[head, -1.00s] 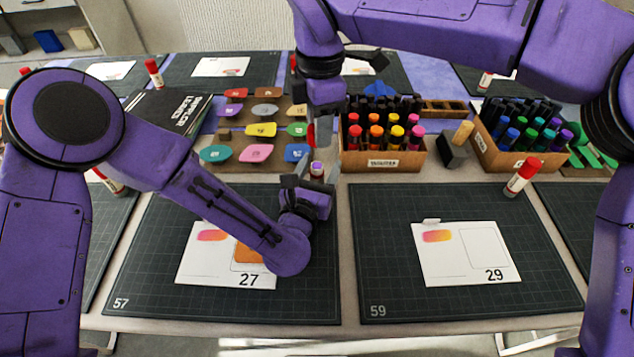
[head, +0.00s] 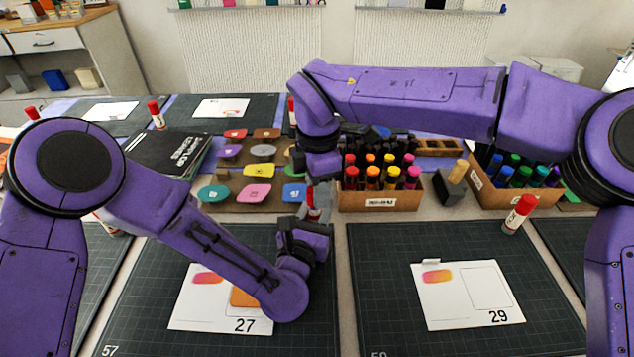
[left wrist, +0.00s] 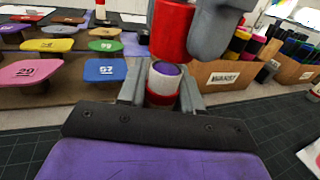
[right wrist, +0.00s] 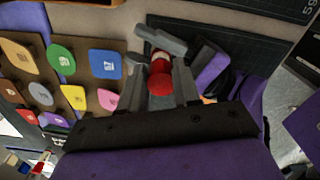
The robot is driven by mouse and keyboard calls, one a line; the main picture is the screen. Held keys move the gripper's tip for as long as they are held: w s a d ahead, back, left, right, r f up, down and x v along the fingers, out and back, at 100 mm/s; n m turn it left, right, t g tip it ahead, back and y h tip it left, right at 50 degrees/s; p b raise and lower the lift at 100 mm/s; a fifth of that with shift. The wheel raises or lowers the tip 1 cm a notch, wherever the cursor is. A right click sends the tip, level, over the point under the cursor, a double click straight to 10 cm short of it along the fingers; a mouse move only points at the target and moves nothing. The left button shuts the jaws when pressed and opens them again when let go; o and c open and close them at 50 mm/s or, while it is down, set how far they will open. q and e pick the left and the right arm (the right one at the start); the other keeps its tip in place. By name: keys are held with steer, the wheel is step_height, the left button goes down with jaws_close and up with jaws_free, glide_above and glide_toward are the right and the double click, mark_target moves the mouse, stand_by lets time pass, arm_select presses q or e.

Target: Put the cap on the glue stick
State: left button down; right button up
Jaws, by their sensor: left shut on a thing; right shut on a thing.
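My left gripper (left wrist: 162,92) is shut on the glue stick (left wrist: 163,82), a white tube with a purple glue tip, held upright. My right gripper (right wrist: 160,85) is shut on the red cap (right wrist: 160,76). In the left wrist view the cap (left wrist: 172,30) is just above the purple tip, slightly off to its right; part of the tip shows below the cap rim. I cannot tell whether they touch. In the head view the left gripper (head: 308,232) and right gripper (head: 320,190) meet near the mat's back edge, and the arms hide most of the stick.
A marker box (head: 380,200) stands right behind the grippers, with a second box (head: 510,196) farther right. Numbered colour paddles (head: 258,170) stand to the left. Another capped glue stick (head: 519,213) stands at right. A card (head: 467,294) lies on the right mat.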

stand_by(0.4)
steer(key=shift+f, duration=0.85)
steer(key=shift+f, duration=0.85)
stand_by(0.5)
steer(key=shift+r, duration=0.5)
steer(key=shift+s+d+f, duration=0.1)
steer(key=shift+f, duration=0.65)
stand_by(1.4)
steer(key=shift+r, duration=0.1)
steer(key=shift+r, duration=0.5)
steer(key=shift+r, duration=0.35)
stand_by(0.6)
